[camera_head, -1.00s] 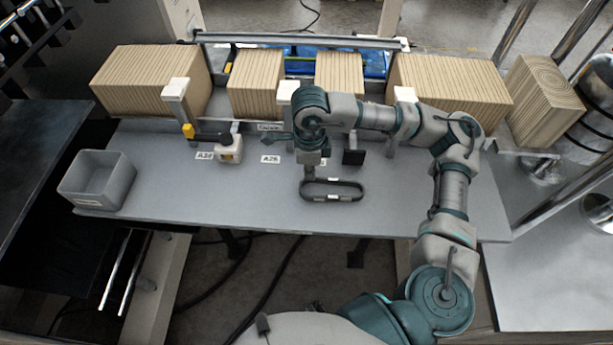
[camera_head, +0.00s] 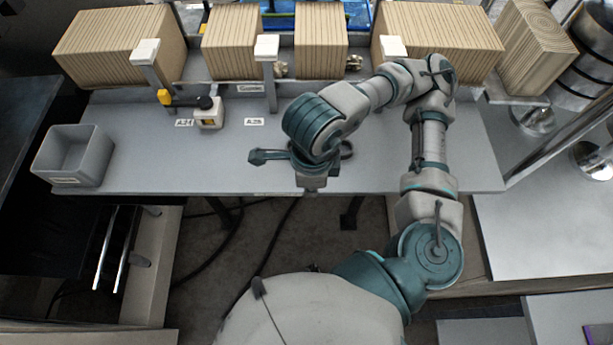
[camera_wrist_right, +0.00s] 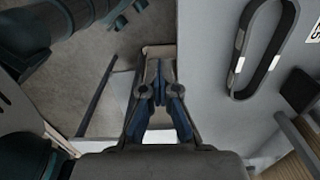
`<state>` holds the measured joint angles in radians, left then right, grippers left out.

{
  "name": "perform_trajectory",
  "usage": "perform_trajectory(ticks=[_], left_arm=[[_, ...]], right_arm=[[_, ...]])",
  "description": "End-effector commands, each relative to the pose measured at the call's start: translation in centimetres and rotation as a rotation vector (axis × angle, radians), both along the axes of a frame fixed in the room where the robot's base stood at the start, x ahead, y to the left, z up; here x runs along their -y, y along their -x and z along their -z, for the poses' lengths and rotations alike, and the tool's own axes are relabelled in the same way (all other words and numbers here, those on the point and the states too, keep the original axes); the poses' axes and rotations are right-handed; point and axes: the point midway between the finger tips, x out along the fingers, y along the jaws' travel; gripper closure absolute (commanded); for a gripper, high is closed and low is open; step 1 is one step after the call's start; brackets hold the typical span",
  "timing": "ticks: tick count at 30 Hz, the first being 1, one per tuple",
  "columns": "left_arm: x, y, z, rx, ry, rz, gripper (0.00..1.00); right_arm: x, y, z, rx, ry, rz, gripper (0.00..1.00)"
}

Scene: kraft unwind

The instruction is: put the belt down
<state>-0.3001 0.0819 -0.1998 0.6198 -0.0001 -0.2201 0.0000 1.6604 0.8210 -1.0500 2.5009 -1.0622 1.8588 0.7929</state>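The belt, a black elongated loop with light marks, lies flat on the grey table in the right wrist view (camera_wrist_right: 238,62). In the head view my right wrist covers most of it; a small dark part of the belt (camera_head: 347,149) shows just right of the wrist. My right gripper (camera_head: 314,188) is over the table's front edge in the head view, on the near side of the belt. My left gripper is not in view.
A grey bin (camera_head: 75,155) stands at the table's left end. A small yellow-and-white device (camera_head: 209,113) sits near white labels. Posts and large ribbed blocks (camera_head: 232,45) line the back. The table front (camera_head: 190,170) is clear on the left.

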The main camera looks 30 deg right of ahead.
Motion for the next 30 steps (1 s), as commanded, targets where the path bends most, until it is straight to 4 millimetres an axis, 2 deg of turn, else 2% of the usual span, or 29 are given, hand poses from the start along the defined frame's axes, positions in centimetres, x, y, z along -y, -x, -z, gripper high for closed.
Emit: perform_trajectory(ticks=[4, 5, 14, 25, 30], left_arm=[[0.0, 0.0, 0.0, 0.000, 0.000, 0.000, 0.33], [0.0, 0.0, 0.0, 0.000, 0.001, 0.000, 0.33], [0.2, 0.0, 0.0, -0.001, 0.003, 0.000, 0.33], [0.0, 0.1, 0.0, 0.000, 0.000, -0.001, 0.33], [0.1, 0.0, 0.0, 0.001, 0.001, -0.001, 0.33]], right_arm=[[-0.1, 0.0, 0.0, 0.000, 0.000, 0.000, 1.00], [-0.1, 0.0, 0.0, 0.000, 0.000, 0.000, 0.97], [-0.2, 0.0, 0.0, 0.000, 0.001, -0.001, 0.22], [-0.1, -0.1, -0.3, 0.001, -0.001, 0.000, 0.20], [-0.2, -0.2, -2.6, 0.004, -0.002, 0.000, 0.20]])
